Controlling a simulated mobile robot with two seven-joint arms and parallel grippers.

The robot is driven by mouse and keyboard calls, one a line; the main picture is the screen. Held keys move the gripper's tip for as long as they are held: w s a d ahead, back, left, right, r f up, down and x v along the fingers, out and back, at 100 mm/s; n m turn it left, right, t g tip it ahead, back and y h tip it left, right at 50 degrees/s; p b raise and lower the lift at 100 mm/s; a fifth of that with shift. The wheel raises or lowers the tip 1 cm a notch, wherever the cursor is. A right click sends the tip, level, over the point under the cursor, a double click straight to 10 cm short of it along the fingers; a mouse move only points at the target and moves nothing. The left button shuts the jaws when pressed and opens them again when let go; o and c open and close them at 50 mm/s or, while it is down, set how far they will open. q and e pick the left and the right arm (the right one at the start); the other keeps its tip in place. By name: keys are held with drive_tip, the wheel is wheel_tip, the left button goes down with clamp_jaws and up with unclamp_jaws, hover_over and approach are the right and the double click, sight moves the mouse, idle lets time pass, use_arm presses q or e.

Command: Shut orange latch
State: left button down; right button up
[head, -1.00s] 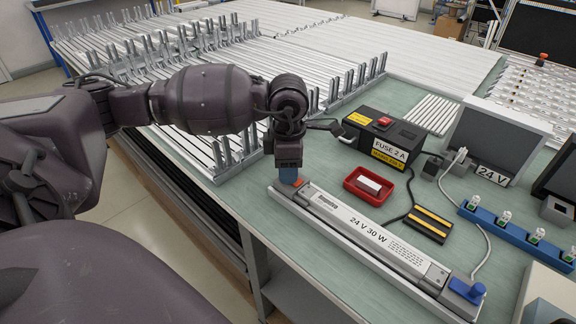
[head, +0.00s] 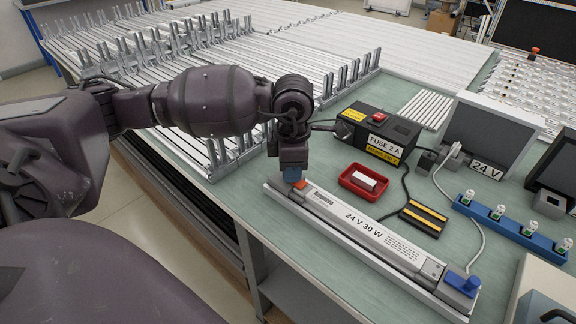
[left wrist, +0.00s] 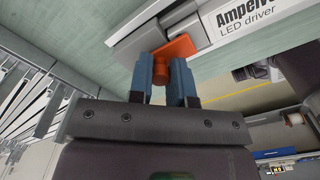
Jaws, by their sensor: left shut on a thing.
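The orange latch (left wrist: 174,50) is at the near-left end of the long white lamp unit marked 24 V 30 W (head: 365,220). In the left wrist view its upright knob sits between my two blue fingertips, and its flat arm reaches toward the grey end piece. My left gripper (left wrist: 161,80) is shut on the knob, pointing down in the head view (head: 291,173). There the fingers hide most of the latch, with only a small orange part showing. Whether the latch lies fully over the end cannot be told. My right gripper is not in view.
A blue latch (head: 462,282) is at the lamp's other end. A red tray (head: 363,182) with a white block, a black fuse box (head: 376,134) and a yellow-striped black block (head: 423,218) stand behind the lamp. Metal racks (head: 200,75) fill the left back.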

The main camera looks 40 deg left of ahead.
use_arm(q)
drive_tip(key=c, duration=1.3)
unclamp_jaws()
drive_tip(key=shift+d, duration=0.25)
drive_tip(key=shift+c, duration=0.2)
drive_tip(key=shift+o, duration=1.4)
drive_tip(key=shift+d, duration=0.1)
drive_tip(key=shift+r, duration=0.45)
wheel_tip(320, 180, up, 8)
drive_tip(key=shift+r+p, duration=0.15)
drive_tip(key=shift+p, duration=0.5)
drive_tip(key=shift+r, duration=0.8)
